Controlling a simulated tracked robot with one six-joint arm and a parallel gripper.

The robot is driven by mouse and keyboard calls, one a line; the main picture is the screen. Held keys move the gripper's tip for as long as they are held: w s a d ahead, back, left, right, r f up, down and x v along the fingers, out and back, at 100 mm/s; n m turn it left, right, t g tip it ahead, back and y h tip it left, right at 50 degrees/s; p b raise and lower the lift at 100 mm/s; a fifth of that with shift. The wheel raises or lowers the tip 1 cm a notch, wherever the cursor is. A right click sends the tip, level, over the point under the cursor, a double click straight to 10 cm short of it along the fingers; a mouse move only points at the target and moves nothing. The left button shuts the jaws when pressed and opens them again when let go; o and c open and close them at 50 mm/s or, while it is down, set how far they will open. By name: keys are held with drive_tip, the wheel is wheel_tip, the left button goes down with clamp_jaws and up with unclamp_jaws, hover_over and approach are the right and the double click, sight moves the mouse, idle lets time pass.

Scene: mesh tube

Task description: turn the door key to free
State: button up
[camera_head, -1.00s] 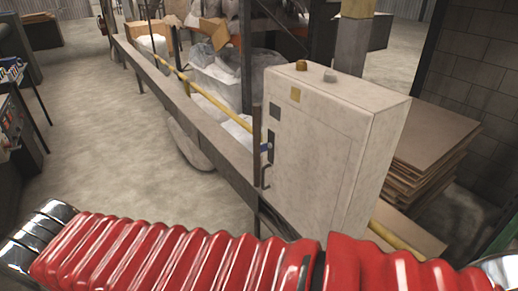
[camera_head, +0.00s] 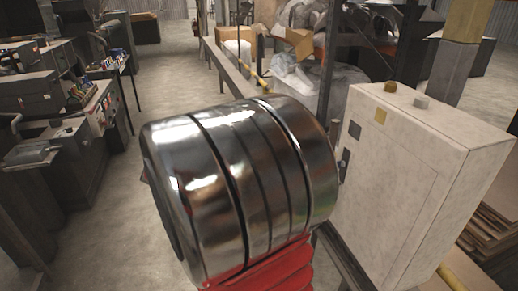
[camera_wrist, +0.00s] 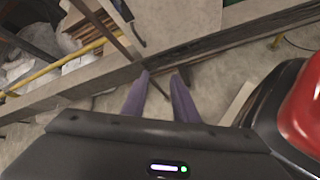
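The pale control cabinet (camera_head: 400,180) stands at the right in the head view, its door facing me. A dark lock plate (camera_head: 343,165) shows at the door's left edge, partly behind my arm; the key cannot be made out now. In the wrist view, a pale panel (camera_wrist: 180,22), seemingly the cabinet, fills the top, with a small dark handle-like part (camera_wrist: 134,34) at its left edge. My gripper (camera_wrist: 160,75) shows two purple fingers apart, with nothing between them. It is below the panel in the picture and touches nothing I can see. In the head view it is hidden.
A metal rail (camera_wrist: 80,88) crosses the wrist view just beyond my fingers. A yellow pipe (camera_wrist: 45,72) runs along it. Workbenches (camera_head: 75,160) with tools stand at the left of the head view. The floor (camera_head: 165,75) between them and the rail is open.

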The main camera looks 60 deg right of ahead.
drive_tip(key=s+d+f+n+g+h, duration=0.1)
drive_tip(key=d+n+g+h, duration=0.1)
drive_tip(key=d, duration=0.8)
drive_tip(key=s+d+f+n+g+h, duration=0.2)
drive_tip(key=d+n+g+h, duration=0.1)
drive_tip(key=d, duration=0.7)
drive_tip(key=shift+s+g, duration=0.3)
drive_tip(key=shift+g, duration=0.2)
drive_tip(key=x, duration=1.3)
drive_tip(key=shift+s+d, duration=0.25)
drive_tip(key=shift+s, duration=0.05)
drive_tip(key=shift+c, duration=0.6)
drive_tip(key=shift+r, duration=0.1)
clamp_jaws()
